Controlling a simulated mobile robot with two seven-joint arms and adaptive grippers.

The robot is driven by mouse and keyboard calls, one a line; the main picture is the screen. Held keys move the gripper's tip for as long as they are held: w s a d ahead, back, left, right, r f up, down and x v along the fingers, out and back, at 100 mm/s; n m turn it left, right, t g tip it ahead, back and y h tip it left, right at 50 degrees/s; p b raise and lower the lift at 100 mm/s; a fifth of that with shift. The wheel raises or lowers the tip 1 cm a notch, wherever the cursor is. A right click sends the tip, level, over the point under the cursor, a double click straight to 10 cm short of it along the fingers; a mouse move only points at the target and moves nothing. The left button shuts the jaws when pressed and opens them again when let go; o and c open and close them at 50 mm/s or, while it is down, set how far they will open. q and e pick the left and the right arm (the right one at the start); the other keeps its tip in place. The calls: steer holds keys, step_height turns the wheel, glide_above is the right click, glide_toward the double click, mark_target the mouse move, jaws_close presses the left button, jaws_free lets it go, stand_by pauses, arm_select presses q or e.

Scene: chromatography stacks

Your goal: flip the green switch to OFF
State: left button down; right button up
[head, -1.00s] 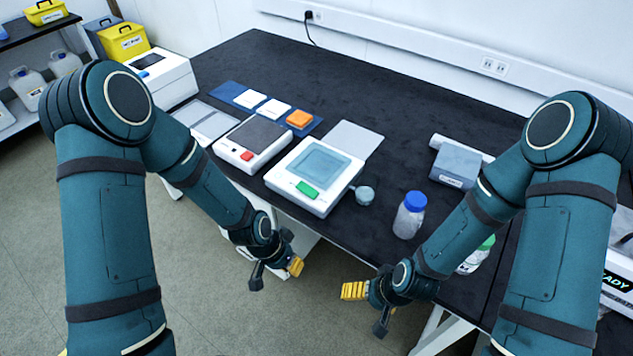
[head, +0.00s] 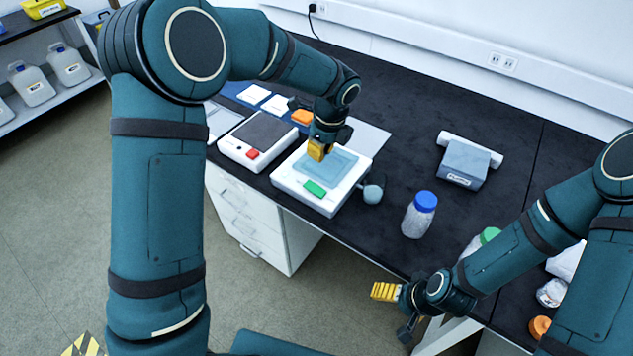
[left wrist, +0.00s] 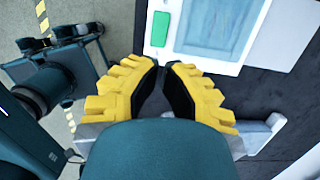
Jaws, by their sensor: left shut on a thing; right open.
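The green switch (head: 315,189) sits at the front edge of a white device (head: 336,203) with a pale blue top. It also shows just beyond my fingertips in the left wrist view (left wrist: 160,29). My left gripper (head: 317,152) points down over the device's pale blue top, behind the green switch and apart from it. Which way the switch is tilted is too small to tell. My right gripper (head: 384,291) is open and empty, off the table's front edge.
A similar device with a red switch (head: 253,154) stands to the left. A blue-capped bottle (head: 420,215) and a grey box (head: 465,163) stand further right. The dark table between them is clear.

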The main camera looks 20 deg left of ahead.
mark_target(312, 187)
arm_select(q)
steer(key=shift+f, duration=0.1)
steer(key=f+b, duration=0.1)
steer(key=f, duration=0.3)
steer(key=a+f+b, duration=0.1)
steer(key=f, duration=0.4)
steer(key=a+f+b, duration=0.1)
steer(key=f, duration=0.3)
steer(key=shift+w+a+f, duration=0.15)
steer(key=shift+w+f, duration=0.25)
